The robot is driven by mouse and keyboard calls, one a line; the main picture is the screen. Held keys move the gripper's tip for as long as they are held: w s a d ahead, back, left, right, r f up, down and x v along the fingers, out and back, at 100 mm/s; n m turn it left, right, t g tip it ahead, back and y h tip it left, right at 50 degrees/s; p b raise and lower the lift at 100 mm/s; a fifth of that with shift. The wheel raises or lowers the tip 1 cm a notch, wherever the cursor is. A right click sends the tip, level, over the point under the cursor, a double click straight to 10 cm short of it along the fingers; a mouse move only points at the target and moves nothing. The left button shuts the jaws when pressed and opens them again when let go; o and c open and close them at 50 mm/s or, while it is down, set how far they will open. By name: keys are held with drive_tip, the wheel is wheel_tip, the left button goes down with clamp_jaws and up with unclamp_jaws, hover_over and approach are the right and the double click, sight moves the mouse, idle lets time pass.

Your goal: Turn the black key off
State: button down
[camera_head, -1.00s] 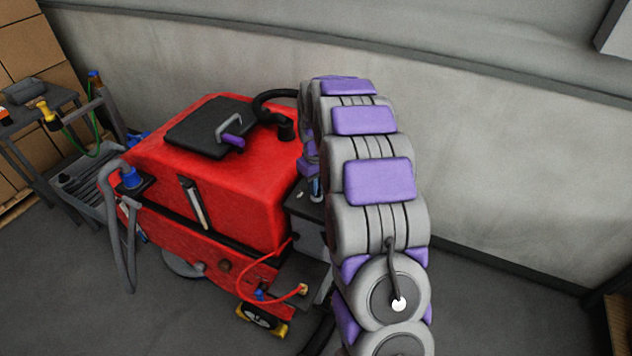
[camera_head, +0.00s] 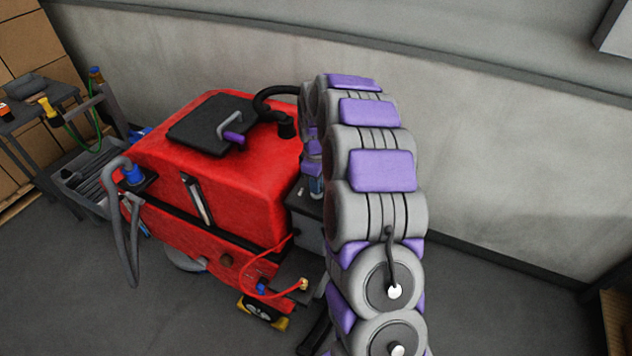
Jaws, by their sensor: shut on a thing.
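The red scrubber tank machine (camera_head: 240,185) stands left of the middle, with a dark control panel (camera_head: 306,203) at its right end. My arm arches over in front of this end and comes down at the panel. My gripper (camera_head: 316,186) shows only as a small sliver low beside the arm, right at the panel. It is shut, with its fingers mostly hidden by my arm. The black key cannot be made out; it is hidden at the gripper, so its turn angle cannot be told.
A black lid (camera_head: 205,127) with a grey and purple handle lies on the machine's top. A black hose (camera_head: 275,97) curves beside it. A red cable (camera_head: 262,268) loops low at the front. A grey cart (camera_head: 85,180) stands left. A wall runs behind; the floor at right is clear.

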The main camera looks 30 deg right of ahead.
drive_tip(key=c, duration=1.1)
unclamp_jaws()
drive_tip(key=shift+c, duration=0.2)
drive_tip(key=shift+r, duration=0.1)
wheel_tip(320, 180, up, 17)
drive_tip(key=shift+p, duration=0.4)
drive_tip(key=shift+w+d, duration=0.1)
